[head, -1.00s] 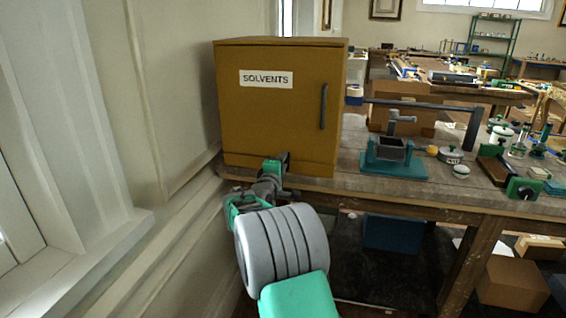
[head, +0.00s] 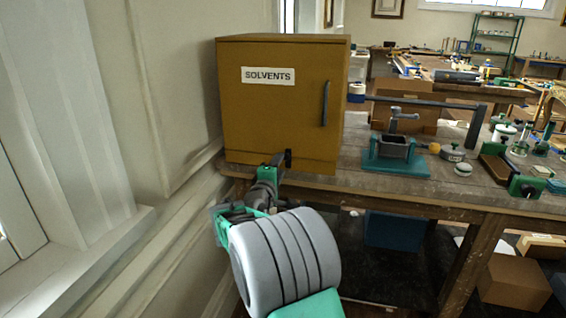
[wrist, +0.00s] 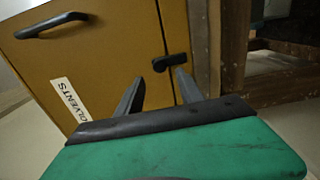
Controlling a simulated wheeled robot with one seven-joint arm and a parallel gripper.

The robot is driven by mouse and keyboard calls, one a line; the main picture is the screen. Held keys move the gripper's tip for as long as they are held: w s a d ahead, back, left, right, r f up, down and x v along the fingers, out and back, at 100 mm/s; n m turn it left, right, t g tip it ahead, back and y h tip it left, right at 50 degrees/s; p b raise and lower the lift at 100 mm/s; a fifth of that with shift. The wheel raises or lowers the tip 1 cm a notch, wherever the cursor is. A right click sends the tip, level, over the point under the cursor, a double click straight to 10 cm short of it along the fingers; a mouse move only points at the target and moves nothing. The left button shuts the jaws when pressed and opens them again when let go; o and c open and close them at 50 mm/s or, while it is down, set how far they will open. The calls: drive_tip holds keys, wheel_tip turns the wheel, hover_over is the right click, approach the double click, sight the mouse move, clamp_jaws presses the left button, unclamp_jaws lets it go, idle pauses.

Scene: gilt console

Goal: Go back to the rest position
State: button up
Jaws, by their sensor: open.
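My gripper (head: 276,163) is in front of the lower part of the ochre cabinet marked SOLVENTS (head: 272,112), near the front edge of the workbench. In the wrist view, its grey fingers (wrist: 158,85) stand apart with nothing seen between them. The cabinet (wrist: 100,55) shows behind them there, turned on its side. Its door is shut, and its dark handle (head: 325,103) is free of my gripper. Whether the fingertips touch the cabinet's front is not clear. My arm reaches up from the bottom of the head view.
The wooden workbench (head: 400,190) carries a green-based vise (head: 395,160), a dark bar and several small tools to the right. A panelled wall (head: 165,90) is close on the left. Under the bench are a blue bin (head: 392,230) and a cardboard box (head: 515,283).

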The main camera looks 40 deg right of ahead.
drive_tip(key=shift+v, duration=1.05)
drive_tip(key=shift+d, duration=0.1)
drive_tip(key=s+a+m+g+y+p, duration=0.25)
drive_tip(key=s+a+y+p, duration=0.2)
drive_tip(key=a, duration=0.55)
drive_tip(key=s+a+m+g+y+p, duration=0.1)
drive_tip(key=s+a+m+y+p, duration=0.35)
drive_tip(key=a, duration=0.45)
drive_tip(key=s+a+f+g+y+p, duration=0.2)
drive_tip(key=s+a+g+y+p, duration=0.1)
drive_tip(key=s+a, duration=1.1)
drive_tip(key=shift+s+f+m+g+y, duration=0.25)
drive_tip(key=shift+s+g+y, duration=0.4)
drive_tip(key=shift+s+y, duration=0.45)
